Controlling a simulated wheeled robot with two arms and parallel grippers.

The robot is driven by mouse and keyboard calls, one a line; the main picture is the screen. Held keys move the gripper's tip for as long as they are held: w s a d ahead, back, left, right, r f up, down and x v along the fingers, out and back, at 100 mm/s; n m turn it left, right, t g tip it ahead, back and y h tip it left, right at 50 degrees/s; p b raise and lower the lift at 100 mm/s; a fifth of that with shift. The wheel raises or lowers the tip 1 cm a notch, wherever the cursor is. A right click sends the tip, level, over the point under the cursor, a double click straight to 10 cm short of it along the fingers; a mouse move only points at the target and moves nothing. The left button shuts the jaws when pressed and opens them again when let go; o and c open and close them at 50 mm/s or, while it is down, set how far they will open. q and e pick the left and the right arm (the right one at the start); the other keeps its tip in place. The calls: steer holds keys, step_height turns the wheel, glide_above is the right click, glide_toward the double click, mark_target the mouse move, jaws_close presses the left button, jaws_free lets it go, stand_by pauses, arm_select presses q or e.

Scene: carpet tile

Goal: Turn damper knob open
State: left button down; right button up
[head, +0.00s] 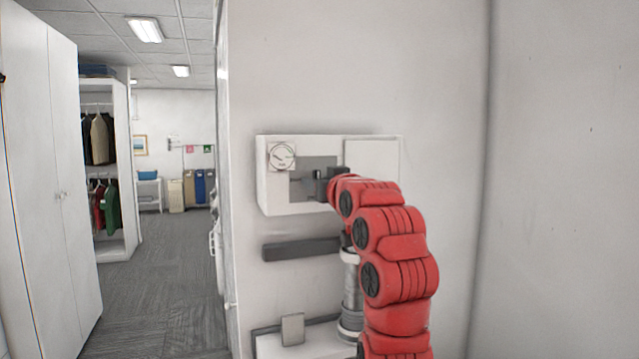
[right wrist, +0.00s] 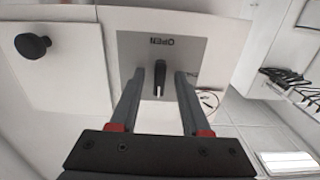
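The damper knob (right wrist: 160,78) is a small dark lever with a white mark on its lower end. It sits on a grey plate (right wrist: 125,42) marked OPEN, whose lettering shows upside down in the right wrist view. In the head view the grey plate (head: 300,192) is on the white wall box, partly hidden by my gripper. My right gripper (right wrist: 158,75) is open, with one finger on each side of the knob and visible gaps between. It also shows in the head view (head: 322,183). My left gripper is not in view.
A round dial (head: 281,156) sits on the white box (head: 272,195), left of the plate. A round black knob (right wrist: 33,46) is on the neighbouring white panel. A dark bar (head: 298,249) is below the box. Open carpet floor (head: 165,280) lies left.

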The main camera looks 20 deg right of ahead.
steer(key=shift+s, duration=0.1)
steer(key=s+b, duration=0.5)
steer(key=s, duration=1.2)
steer(key=shift+s+d, duration=0.15)
steer(key=shift+d, duration=0.15)
